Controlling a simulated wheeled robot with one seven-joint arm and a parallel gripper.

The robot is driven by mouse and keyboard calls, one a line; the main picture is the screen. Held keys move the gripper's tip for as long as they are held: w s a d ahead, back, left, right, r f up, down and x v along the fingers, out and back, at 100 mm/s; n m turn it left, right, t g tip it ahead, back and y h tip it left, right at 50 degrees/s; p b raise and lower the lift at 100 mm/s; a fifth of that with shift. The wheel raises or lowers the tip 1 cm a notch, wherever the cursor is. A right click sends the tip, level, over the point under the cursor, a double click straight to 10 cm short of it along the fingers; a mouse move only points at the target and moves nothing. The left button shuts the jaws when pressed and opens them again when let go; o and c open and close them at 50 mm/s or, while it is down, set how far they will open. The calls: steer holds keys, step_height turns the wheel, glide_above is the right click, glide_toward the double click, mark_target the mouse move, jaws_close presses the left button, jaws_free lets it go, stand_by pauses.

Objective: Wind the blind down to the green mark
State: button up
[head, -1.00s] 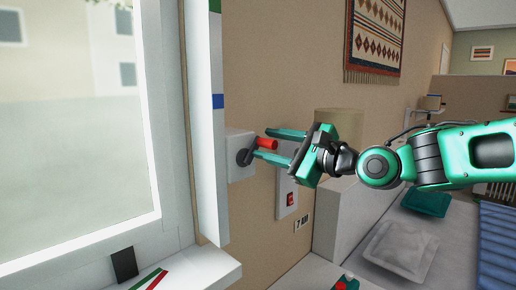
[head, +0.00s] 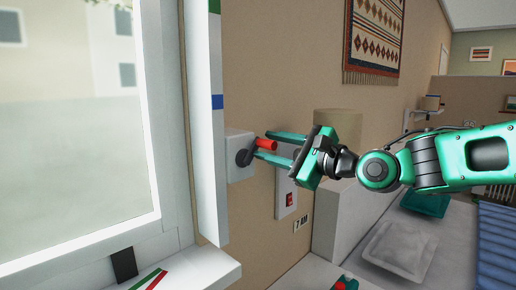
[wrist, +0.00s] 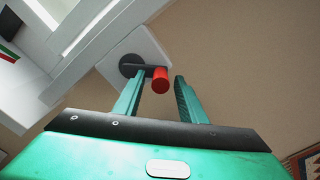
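A crank with a red handle (head: 267,145) and a dark hub (head: 244,157) sits on a white wall box (head: 238,140) right of the window. My gripper (head: 262,145) is open, its fingers either side of the red handle. In the wrist view the red handle (wrist: 160,80) shows between the fingertips, with a gap visible to the right finger; contact on the left is unclear. The green mark (head: 214,5) is at the top of the white window-side strip, with a blue mark (head: 217,102) below it. I cannot make out the blind's lower edge.
A white plate with a red switch (head: 290,199) is on the wall below my gripper. The window sill (head: 200,268) juts out at lower left. A bed with a grey pillow (head: 400,250) is at right. A rug (head: 373,38) hangs above.

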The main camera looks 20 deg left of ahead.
steer(key=shift+w+d+f, duration=0.25)
steer(key=shift+w+f, duration=0.25)
steer(key=shift+w, duration=0.1)
steer(key=shift+c, duration=1.4)
steer(key=shift+f, duration=0.1)
steer(key=shift+w+f, duration=0.1)
steer(key=shift+f, duration=0.35)
steer(key=shift+c, duration=0.8)
steer(key=shift+w+f, duration=0.15)
steer(key=shift+f, duration=0.1)
steer(key=c, duration=0.4)
steer(key=shift+f, duration=0.15)
